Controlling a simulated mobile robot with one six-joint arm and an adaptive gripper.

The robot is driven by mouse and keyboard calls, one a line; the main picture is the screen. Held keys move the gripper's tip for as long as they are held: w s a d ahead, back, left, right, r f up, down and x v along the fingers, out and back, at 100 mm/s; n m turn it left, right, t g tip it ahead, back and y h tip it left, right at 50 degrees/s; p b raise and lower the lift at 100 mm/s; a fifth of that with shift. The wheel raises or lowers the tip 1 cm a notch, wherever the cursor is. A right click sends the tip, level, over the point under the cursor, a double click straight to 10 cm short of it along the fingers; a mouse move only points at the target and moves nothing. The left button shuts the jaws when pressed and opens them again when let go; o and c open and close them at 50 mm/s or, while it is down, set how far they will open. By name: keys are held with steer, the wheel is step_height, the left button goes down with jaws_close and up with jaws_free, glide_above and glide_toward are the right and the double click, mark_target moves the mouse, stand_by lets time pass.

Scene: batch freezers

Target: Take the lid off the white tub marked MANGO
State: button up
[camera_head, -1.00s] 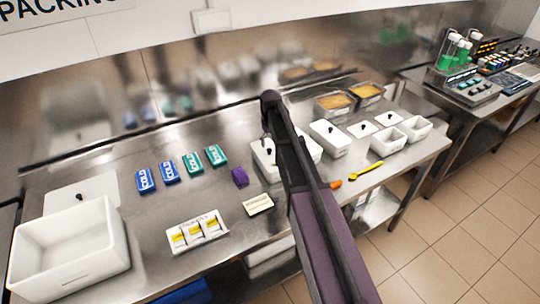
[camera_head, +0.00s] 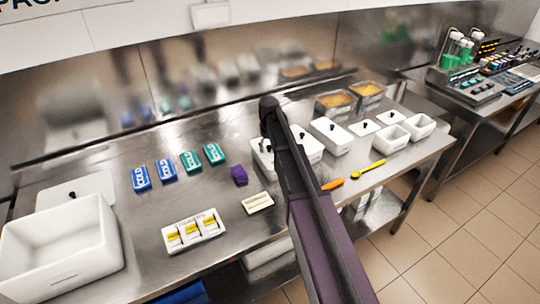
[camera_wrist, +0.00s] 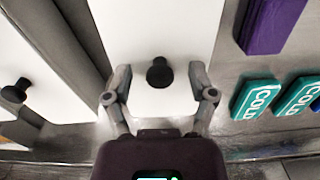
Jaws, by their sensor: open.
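In the wrist view a white tub lid (camera_wrist: 150,30) with a black knob (camera_wrist: 160,72) lies under my gripper (camera_wrist: 160,78). The fingers are open, one on each side of the knob, with gaps to it. Whether they are at knob height I cannot tell. In the head view my arm partly covers this white tub (camera_head: 257,158) and hides the gripper. A second lidded white tub (camera_head: 309,147) and a third (camera_head: 331,137) stand to its right. No MANGO marking is readable on any tub.
A purple block (camera_head: 239,175) and blue and teal COLD packs (camera_head: 190,163) lie left of the tubs. Loose lids, open tubs (camera_head: 390,139) and filled metal pans (camera_head: 334,105) stand right.

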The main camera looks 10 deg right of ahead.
steer(key=shift+f, duration=0.1)
stand_by(0.6)
jaws_close()
